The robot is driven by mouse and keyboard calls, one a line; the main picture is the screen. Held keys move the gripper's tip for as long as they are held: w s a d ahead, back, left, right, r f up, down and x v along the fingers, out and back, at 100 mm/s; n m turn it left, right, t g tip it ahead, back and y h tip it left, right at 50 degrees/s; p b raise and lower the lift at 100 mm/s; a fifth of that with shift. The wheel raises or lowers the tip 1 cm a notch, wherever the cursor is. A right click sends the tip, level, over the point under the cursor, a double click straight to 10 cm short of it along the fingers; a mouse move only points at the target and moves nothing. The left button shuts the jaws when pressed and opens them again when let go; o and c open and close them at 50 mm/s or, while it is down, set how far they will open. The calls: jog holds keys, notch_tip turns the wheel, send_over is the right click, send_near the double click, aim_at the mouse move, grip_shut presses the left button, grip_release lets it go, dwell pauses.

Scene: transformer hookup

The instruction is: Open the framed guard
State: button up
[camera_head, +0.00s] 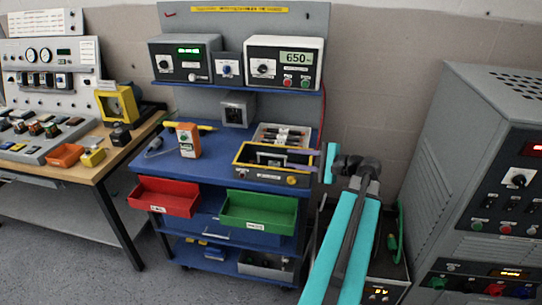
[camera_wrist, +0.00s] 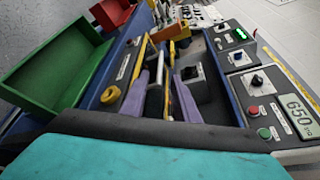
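The framed guard (camera_head: 239,156) is a yellow-edged frame on a grey box on the blue bench in the head view. It looks lowered over the box; its exact angle is hard to tell. Its yellow edge also shows in the wrist view (camera_wrist: 139,62). My gripper (camera_head: 288,159) reaches in from the right at the guard, with two purple fingers spread apart. In the wrist view my gripper (camera_wrist: 164,80) has a pale and dark bar, perhaps the guard's handle, between its fingers. The fingers do not appear closed on it; contact is unclear.
A yellow knob (camera_head: 292,181) is on the box front. An orange meter (camera_head: 187,141) stands to the left. Red (camera_head: 165,197) and green (camera_head: 258,211) bins hang below the bench edge. Instruments (camera_head: 284,62) sit on the shelf behind. A grey cabinet (camera_head: 470,150) stands right.

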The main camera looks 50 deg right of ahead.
aim_at(271, 155)
jog(key=p+x, duration=0.2)
jog(key=x, duration=0.7)
jog(key=shift+w+f, duration=0.1)
jog(key=shift+w, duration=0.2)
jog(key=shift+c, duration=0.3)
grip_shut()
jog(key=shift+a, duration=0.25)
jog(key=shift+d, duration=0.2)
